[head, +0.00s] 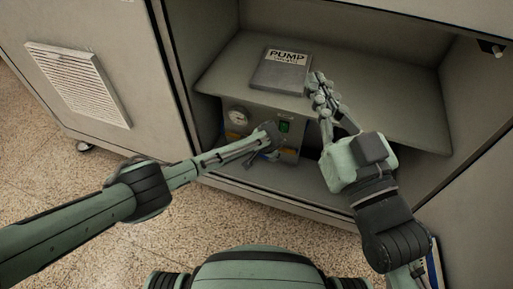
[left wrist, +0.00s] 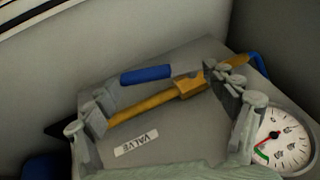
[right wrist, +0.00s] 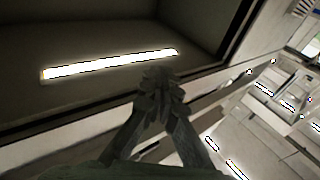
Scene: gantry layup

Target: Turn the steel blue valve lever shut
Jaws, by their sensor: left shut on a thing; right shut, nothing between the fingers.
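The valve lever has a steel blue grip (left wrist: 146,75) and a bare metal end over the brass valve body (left wrist: 187,87). The brass pipe (left wrist: 142,107) runs slantwise across the grey unit, and the lever lies at a small angle to it. A VALVE label (left wrist: 136,143) is below. My left gripper (left wrist: 159,77) is shut on the lever, one finger at the grip's free end and the other near the pivot. In the head view my left gripper (head: 270,134) hides the lever. My right gripper (head: 316,86) is shut and empty above the shelf edge.
A PUMP plate (head: 281,74) lies on the shelf. The cabinet wall (head: 176,72) is close at the left.

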